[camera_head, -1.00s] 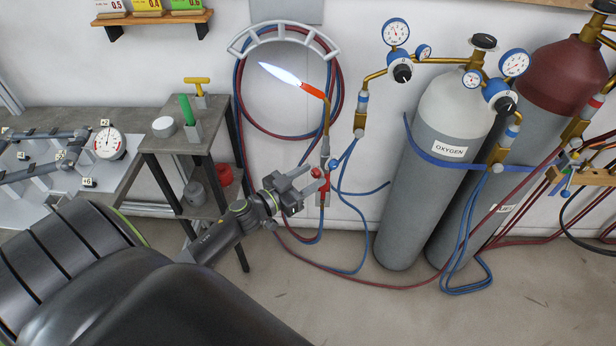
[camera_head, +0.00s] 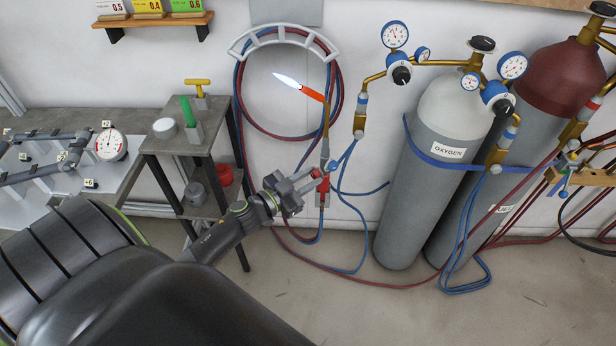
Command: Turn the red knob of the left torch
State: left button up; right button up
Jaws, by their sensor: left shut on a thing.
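The left torch (camera_head: 325,125) hangs upright against the wall, with a brass neck and an orange-red tip at the top. My right gripper is out of view.
Blue and red hoses hang coiled on a wall bracket (camera_head: 284,32) behind the torch and trail onto the floor. Grey cylinder (camera_head: 430,160) with gauges stands at right. A workbench (camera_head: 165,140) stands at left.

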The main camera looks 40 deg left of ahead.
pick_arm(q)
jog(key=m+p, duration=0.1)
jog(key=m, duration=0.3)
jog(key=shift+m, duration=0.3)
jog(key=shift+r+m, duration=0.1)
jog(key=shift+m, duration=2.3)
jog(key=o, duration=1)
jog(key=shift+s, duration=0.1)
